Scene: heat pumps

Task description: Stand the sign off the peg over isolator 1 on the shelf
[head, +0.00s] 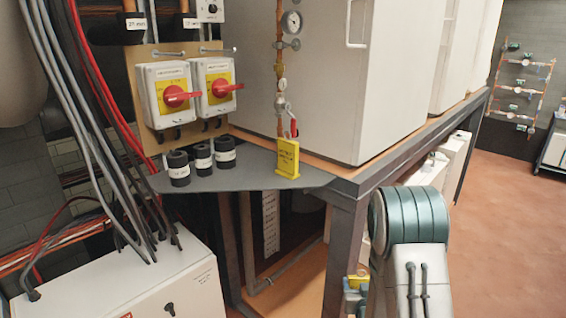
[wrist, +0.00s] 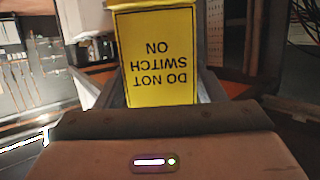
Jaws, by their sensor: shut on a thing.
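My gripper (wrist: 160,104) is shut on a yellow sign (wrist: 155,55), whose black words "DO NOT SWITCH ON" appear upside down in the wrist view. In the head view a bit of yellow at my gripper (head: 356,284) shows low beside the shelf's post, mostly hidden by my arm. Two isolators with red handles, left (head: 168,95) and right (head: 214,88), are on a wood board; their labels are too small to read. The pegs above them, left (head: 168,53) and right (head: 217,50), look bare. The grey shelf (head: 240,182) is below them.
Three black cylinders (head: 202,158) with white labels stand on the shelf's left part. Another yellow tag (head: 288,158) is at its right, under a pipe valve with a red handle (head: 293,127). Bare shelf lies between. Cables (head: 85,120) hang at left.

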